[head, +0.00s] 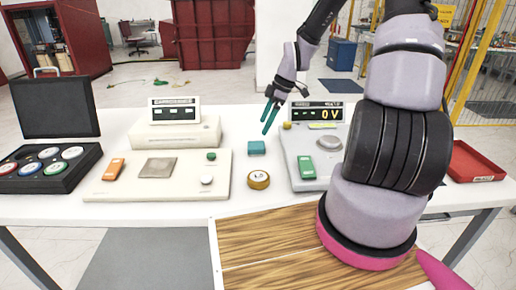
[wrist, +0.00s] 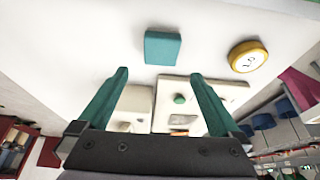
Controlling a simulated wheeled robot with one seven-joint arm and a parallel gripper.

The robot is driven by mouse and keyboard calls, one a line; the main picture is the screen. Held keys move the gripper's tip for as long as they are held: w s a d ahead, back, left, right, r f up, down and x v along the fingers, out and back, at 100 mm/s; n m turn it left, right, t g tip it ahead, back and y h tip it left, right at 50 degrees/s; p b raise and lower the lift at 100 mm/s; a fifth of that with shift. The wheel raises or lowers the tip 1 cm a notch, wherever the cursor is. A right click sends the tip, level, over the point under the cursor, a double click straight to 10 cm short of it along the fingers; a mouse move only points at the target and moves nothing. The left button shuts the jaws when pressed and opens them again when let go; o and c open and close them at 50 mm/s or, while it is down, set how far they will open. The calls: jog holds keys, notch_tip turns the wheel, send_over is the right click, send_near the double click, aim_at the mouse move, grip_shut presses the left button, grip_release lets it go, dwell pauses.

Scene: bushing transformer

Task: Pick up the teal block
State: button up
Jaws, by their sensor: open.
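The teal block (head: 257,148) lies on the white table between the two consoles, just behind a round yellow-rimmed disc. It also shows in the wrist view (wrist: 162,47), ahead of my fingertips and roughly centred between them. My gripper (head: 269,117) is above the table, beyond and slightly right of the block in the head view. Its two teal fingers are spread apart with nothing between them, as the wrist view (wrist: 159,73) also shows. The fingers do not touch the block.
The yellow disc (head: 259,180) is close to the block. A beige console (head: 130,187) stands left and a grey console (head: 299,158) right. A black case (head: 85,172) with coloured discs is far left, a red tray (head: 474,163) far right. Bare table surrounds the block.

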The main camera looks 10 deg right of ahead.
aim_at(256, 145)
jog(key=x, duration=0.8)
jog(key=shift+d+f, duration=0.2)
jog(key=shift+f, duration=0.15)
jog(key=c, duration=1.3)
